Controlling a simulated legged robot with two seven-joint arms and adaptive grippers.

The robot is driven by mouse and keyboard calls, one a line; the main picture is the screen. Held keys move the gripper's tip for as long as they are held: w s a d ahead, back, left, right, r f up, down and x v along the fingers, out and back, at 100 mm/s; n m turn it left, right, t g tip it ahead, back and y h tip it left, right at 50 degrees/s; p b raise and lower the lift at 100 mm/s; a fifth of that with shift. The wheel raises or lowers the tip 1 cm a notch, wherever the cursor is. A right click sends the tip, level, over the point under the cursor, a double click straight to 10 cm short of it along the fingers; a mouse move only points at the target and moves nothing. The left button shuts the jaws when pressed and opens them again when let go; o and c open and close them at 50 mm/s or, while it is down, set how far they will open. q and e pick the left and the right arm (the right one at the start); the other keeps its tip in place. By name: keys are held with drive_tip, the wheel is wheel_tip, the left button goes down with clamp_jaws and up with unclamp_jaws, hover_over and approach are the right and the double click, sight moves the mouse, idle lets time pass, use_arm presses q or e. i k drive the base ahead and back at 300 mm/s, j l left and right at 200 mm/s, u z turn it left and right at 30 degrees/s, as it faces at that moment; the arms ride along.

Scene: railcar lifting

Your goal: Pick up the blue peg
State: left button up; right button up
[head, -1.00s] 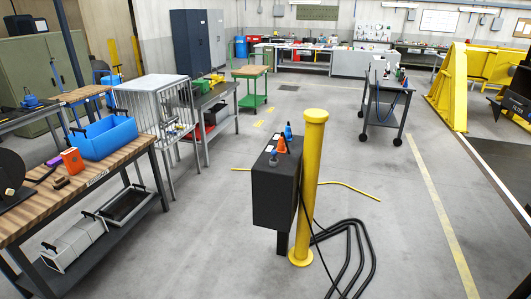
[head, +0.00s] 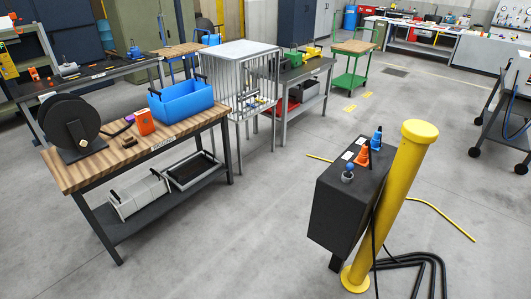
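Two small blue objects stand on top of a black box (head: 338,205) at the right. One is a taller blue peg-like piece (head: 377,138) at the back of the box top. The other is a short piece with a blue cap (head: 348,172) near the front. An orange cone (head: 362,156) stands between them. They are too small to tell for certain which is the blue peg. Neither of my grippers is in view.
A yellow post (head: 402,190) stands right beside the black box, with black hoses (head: 415,262) at its foot. A wooden-topped workbench (head: 135,150) at the left holds a blue bin (head: 182,102) and a black reel (head: 73,122). The floor between is clear.

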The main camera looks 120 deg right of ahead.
sight(350, 167)
drive_tip(key=k+l+u, duration=0.2)
drive_tip(key=k, duration=0.15)
drive_tip(key=k+u, duration=0.2)
drive_tip(key=k, duration=0.15)
drive_tip(key=k+z, duration=0.2)
drive_tip(key=z, duration=0.2)
drive_tip(key=k+l+z, duration=0.1)
drive_tip(key=z, duration=0.25)
drive_tip(key=k+l+z, duration=0.15)
drive_tip(key=k+z, duration=0.25)
drive_tip(key=i, duration=0.1)
